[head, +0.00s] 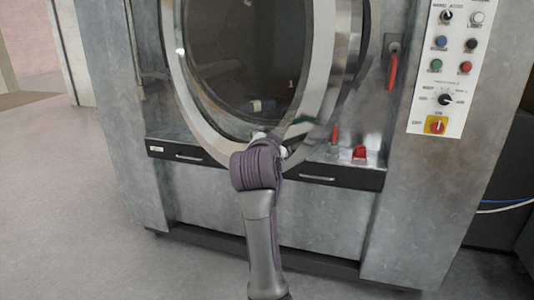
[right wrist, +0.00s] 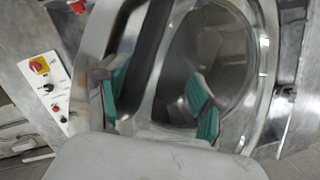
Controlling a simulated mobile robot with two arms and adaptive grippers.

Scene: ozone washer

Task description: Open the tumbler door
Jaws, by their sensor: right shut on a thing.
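The tumbler door (head: 185,95) is a round metal ring around dark glass on the front of a grey steel machine. In the right wrist view the ring (right wrist: 262,70) curves around the glass on the right. My right gripper (head: 275,142) is at the lower part of the ring in the head view, its fingertips mostly hidden by my wrist. In the right wrist view its teal-padded fingers (right wrist: 160,100) stand either side of part of the metal rim, shut on it. A dark strip beside the rim looks like a gap, but I cannot tell how far the door stands from the machine. My left gripper is out of view.
A red handle (head: 392,70) hangs right of the door. A smaller red lever (head: 335,135) and a red piece (head: 360,153) sit below it. A white control panel (head: 452,65) is at the right. Grey floor (head: 60,200) lies clear at the left.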

